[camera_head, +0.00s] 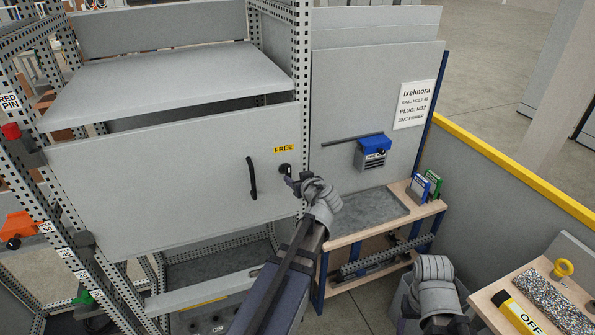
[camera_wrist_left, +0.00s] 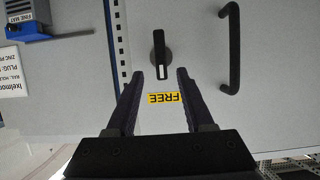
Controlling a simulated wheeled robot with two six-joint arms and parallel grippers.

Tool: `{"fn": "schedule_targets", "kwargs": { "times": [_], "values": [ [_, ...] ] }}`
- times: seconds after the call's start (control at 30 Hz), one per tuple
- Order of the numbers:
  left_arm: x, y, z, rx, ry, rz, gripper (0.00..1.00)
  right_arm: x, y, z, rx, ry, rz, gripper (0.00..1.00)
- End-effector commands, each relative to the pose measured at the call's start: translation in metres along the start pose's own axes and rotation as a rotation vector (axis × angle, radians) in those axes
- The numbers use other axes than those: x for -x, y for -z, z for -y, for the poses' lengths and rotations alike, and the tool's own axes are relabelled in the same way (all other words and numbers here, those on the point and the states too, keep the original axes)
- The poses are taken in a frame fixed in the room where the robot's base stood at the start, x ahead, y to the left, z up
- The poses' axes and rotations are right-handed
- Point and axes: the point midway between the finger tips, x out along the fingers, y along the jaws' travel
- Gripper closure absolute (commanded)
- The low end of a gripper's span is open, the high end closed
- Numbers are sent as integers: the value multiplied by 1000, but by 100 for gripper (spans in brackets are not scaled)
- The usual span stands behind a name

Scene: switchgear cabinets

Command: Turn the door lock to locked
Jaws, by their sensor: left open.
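The door lock is a black rotary knob (camera_wrist_left: 159,52) with a white mark, on the grey cabinet door (camera_head: 150,190). In the left wrist view its bar is upright and its white mark points toward the yellow FREE label (camera_wrist_left: 164,98). In the head view the knob (camera_head: 284,169) is partly covered by my left gripper, and the FREE label (camera_head: 284,149) sits just above it. My left gripper (camera_wrist_left: 160,74) is open and empty, its two fingertips apart on either side of the knob's marked end, with no clear contact.
A black door handle (camera_head: 251,178) stands left of the lock. A perforated post (camera_head: 301,100) runs close to its right. A blue box (camera_head: 372,152) is on the panel beyond, above a wooden bench (camera_head: 340,238). A side table with an OFF-marked yellow item (camera_head: 517,312) is at lower right.

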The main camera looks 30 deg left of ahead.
Motion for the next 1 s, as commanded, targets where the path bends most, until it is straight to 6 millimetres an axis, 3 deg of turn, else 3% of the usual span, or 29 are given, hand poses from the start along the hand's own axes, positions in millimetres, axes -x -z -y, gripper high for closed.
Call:
{"fn": "schedule_targets", "kwargs": {
  "times": [0.17,0.6,0.9,1.0],
  "values": [
    [-13,-2,-1,1,2,2,48,-6,0,1,0,0,0,34],
    [-74,-2,-1,0,2,2,48,-29,2,3,-3,0,-1,34],
    [-77,-1,0,-1,0,2,48,-29,2,3,-3,0,-1,34],
    [-77,-1,0,-1,0,2,56,-29,2,3,-3,0,-1,34]
  ]
}}
